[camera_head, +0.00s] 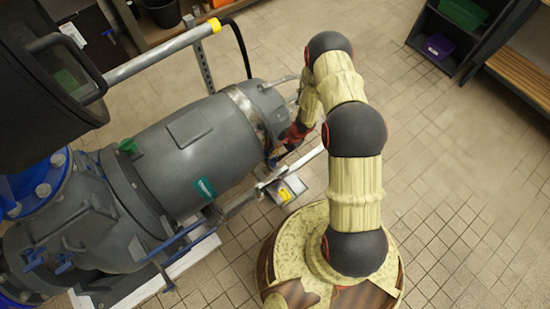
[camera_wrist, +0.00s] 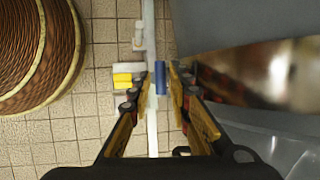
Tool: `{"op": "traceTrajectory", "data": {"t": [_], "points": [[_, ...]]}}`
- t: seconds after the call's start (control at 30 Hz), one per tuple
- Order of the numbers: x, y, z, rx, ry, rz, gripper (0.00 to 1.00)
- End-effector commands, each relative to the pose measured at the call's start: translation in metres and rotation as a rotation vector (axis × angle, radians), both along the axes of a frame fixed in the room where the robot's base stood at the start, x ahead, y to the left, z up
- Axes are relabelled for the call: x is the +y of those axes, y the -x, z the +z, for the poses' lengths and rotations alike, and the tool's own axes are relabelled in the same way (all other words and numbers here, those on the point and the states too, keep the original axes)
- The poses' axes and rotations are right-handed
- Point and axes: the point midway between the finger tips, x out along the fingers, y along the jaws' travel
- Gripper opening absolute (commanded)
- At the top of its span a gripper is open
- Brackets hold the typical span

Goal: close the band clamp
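The band clamp (camera_head: 241,103) is a shiny metal band around the end of the grey pump motor (camera_head: 185,145) in the head view. In the wrist view its reflective strip (camera_wrist: 268,75) runs along the right side, beside the fingers. My gripper (camera_wrist: 160,76) points down along the motor's end, its two fingers apart with a narrow gap. A small blue piece (camera_wrist: 161,80) shows in that gap, close to the right fingertip; I cannot tell whether it is touched or lies beyond. In the head view my gripper is at the motor's end, partly hidden by my arm.
A white rail (camera_wrist: 151,20) runs below the gripper, with a grey plate bearing a yellow label (camera_wrist: 122,81). The plate also shows in the head view (camera_head: 284,190). Blue pipes (camera_head: 40,185) are at left, shelves (camera_head: 460,40) at top right. Tiled floor (camera_head: 475,190) at right is free.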

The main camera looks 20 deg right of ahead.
Motion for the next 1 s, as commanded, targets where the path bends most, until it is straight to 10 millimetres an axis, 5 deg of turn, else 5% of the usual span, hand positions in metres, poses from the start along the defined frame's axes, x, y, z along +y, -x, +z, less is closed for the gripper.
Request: {"op": "traceTrajectory", "data": {"t": [0.43, 0.77, 1.0], "points": [[0.0055, -0.0013, -0.0112, -0.002, 0.001, 0.000, 0.19], [0.0055, -0.0011, -0.0112, -0.001, 0.000, 0.001, 0.01], [0.0054, -0.0012, -0.0112, -0.001, 0.000, 0.001, 0.00]]}}
